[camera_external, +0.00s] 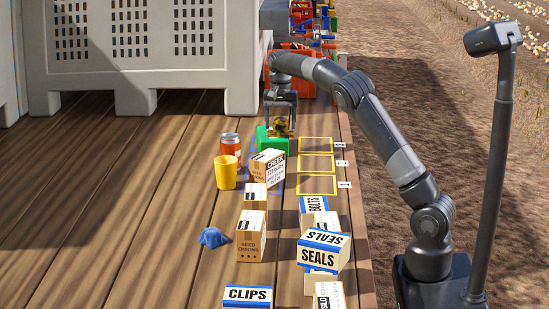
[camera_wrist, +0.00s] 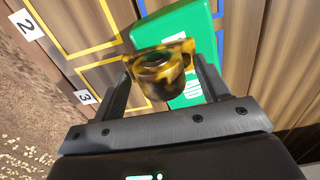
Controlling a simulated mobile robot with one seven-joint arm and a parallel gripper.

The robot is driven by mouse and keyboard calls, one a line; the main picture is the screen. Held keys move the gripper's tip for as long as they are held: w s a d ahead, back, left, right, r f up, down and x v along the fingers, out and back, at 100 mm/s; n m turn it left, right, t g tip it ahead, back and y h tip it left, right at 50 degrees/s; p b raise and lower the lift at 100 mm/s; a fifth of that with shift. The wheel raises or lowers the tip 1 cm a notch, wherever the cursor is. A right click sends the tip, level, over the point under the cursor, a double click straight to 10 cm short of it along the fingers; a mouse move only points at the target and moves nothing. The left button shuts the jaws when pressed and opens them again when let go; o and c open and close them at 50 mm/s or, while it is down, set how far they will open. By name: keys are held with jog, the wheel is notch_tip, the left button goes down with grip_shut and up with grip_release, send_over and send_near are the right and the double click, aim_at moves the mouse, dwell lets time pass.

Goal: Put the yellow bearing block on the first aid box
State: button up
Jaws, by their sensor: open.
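The yellow bearing block (camera_wrist: 172,84), yellow with dark worn patches and a round bore, sits between the fingers of my gripper (camera_wrist: 161,60) in the wrist view. My gripper is open, with a finger on either side of the block. The green first aid box (camera_wrist: 185,28) lies behind and beneath the block in that view. In the external view, the block (camera_external: 281,126) shows below my gripper (camera_external: 281,118), at the top of the first aid box (camera_external: 264,141). I cannot tell whether the block touches the box or the fingers.
Yellow outlined, numbered squares (camera_external: 316,164) lie empty to the right. An orange can (camera_external: 230,145), yellow cup (camera_external: 226,173) and Creek carton (camera_external: 267,168) stand near the box. Several cartons, a blue cloth-like item (camera_external: 213,237) and a large grey bin (camera_external: 150,60) surround the deck.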

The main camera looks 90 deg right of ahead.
aim_at(280, 118)
notch_tip(280, 118, up, 12)
jog(key=shift+r, duration=0.15)
dwell(0.6)
jog(key=s+a+r+n+t, duration=0.1)
jog(key=s+a+n, duration=0.15)
jog(key=a, duration=0.75)
jog(key=s+a+n+t, duration=0.15)
jog(key=a+n, duration=0.25)
jog(key=a, duration=0.5)
jog(key=s+a+r+n+t, duration=0.1)
jog(key=s+a+n, duration=0.2)
jog(key=a, duration=0.7)
jog(key=s+a+f+n+t, duration=0.1)
jog(key=s+a+f+n, duration=0.3)
jog(key=s+a+f, duration=0.3)
jog(key=s+a+f+n+t, duration=0.1)
jog(key=s+a+f+n, duration=0.3)
jog(key=a, duration=0.8)
jog(key=s+f, duration=0.2)
jog(key=s, duration=0.1)
jog(key=shift+s+f, duration=0.25)
jog(key=shift+f, duration=0.1)
